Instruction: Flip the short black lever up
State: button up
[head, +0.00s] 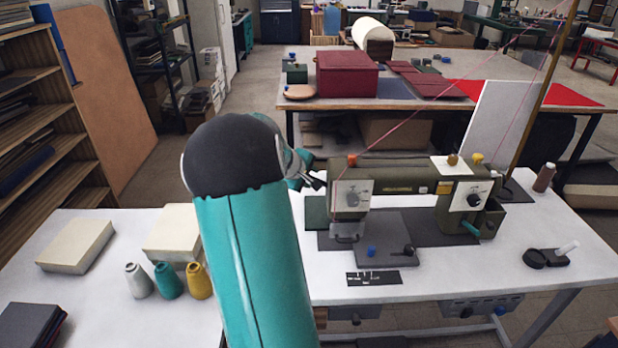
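A dark green sewing machine (400,174) stands on the white table. Several small black parts show on it: a knob on a white plate (474,200) at the right, a small part on the left white plate (352,198), and a dark handle-like piece (346,238) below the head. A short black lever-like piece (408,251) sits on the grey bed plate (385,225). I cannot tell for sure which is the task's lever. My gripper (317,181) is just left of the machine's head, apparently apart from it; its finger opening is too small to judge.
My arm hides part of the table. Thread cones (168,281) and pale blocks (76,246) stand at the left. A black ruler-like strip (374,278) lies in front of the machine. A brown spool (544,177) and black round item (546,258) are at the right. A pole and red thread rise behind.

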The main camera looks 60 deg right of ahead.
jog(key=v, duration=1.3)
jog(key=shift+a+r, duration=0.3)
jog(key=w+a+r+t+y, duration=0.1)
jog(key=w+a+t+y, duration=0.15)
jog(key=a, duration=0.95)
jog(key=w+a+r+t+y, duration=0.1)
jog(key=w+a+t, duration=0.15)
jog(key=a, duration=0.85)
jog(key=s+a+n+y, duration=0.1)
jog(key=s+a+y, duration=0.1)
jog(key=a, duration=1.1)
jog(key=s+a+t+y, duration=0.1)
jog(key=s+a+y, duration=0.2)
jog(key=a, duration=1)
jog(key=shift+s+f+n+t+y, duration=0.3)
jog(key=shift+s+n+y, duration=0.1)
jog(key=shift+s, duration=0.35)
